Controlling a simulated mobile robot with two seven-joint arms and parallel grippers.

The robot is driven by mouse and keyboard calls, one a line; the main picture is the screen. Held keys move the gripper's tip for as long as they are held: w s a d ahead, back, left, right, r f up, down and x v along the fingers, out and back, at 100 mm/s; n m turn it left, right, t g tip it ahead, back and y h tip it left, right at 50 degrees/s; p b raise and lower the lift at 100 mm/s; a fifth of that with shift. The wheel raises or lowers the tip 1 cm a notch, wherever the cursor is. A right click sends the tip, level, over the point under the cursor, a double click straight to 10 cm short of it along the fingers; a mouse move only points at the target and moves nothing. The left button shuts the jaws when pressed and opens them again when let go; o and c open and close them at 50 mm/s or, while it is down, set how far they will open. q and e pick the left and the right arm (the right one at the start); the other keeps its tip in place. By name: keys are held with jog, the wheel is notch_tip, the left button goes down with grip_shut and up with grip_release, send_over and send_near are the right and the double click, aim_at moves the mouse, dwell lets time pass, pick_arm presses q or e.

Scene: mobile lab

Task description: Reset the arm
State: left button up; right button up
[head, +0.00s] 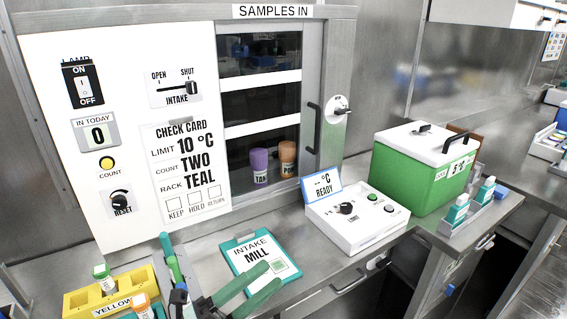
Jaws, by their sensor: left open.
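My left gripper (219,262) is low in the head view, left of centre, with its green fingers spread apart and nothing seen between them. The rest of my left arm is mostly cut off by the bottom edge. My right gripper is not in view.
A yellow rack (80,301) with capped vials stands at the lower left. The sample cabinet (338,80) rises behind the bench. A white control box (352,236) and a green cooler (399,180) stand to the right. Bare bench shows between the cabinet and clipboard.

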pick_arm(q)
jog(key=w+a+f+n+t+y, duration=0.2)
jog(key=a+f+n+t+y, duration=0.4)
jog(key=f+n+y, duration=0.6)
jog(key=s+a+f+n+g+y, duration=0.2)
jog(key=s+a+f+n+g, duration=0.1)
jog(key=s+f+n, duration=0.4)
jog(key=s+a+f+n+g+y+p, duration=0.1)
jog(key=s+a+f+n+g+y, duration=0.2)
jog(key=s+f+n, duration=0.4)
notch_tip(320, 180, down, 5)
jog(key=shift+s+a+r+n+g+p, duration=0.15)
jog(key=shift+s+a+n+g+p, duration=0.25)
jog(key=shift+g, duration=0.5)
jog(key=shift+w+a, duration=0.1)
